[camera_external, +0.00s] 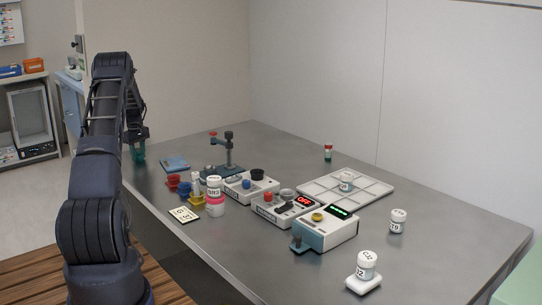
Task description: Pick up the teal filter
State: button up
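My gripper (138,143) is at the far left corner of the grey table, at the end of my arm, pointing down. A small teal thing (138,154), likely the teal filter, shows directly at the fingertips. It is small and partly covered by the gripper. I cannot tell whether the fingers are closed on it or only around it, nor whether it touches the table.
A blue pad (174,164) lies right of my gripper. Red, yellow and blue cups (185,189), a dark stand (229,150) and devices with lit displays (325,232) fill the middle. A white divided tray (377,190) and labelled jars (397,221) stand at the right.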

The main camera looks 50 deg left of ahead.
jog(key=c, duration=0.3)
jog(key=shift+c, duration=0.2)
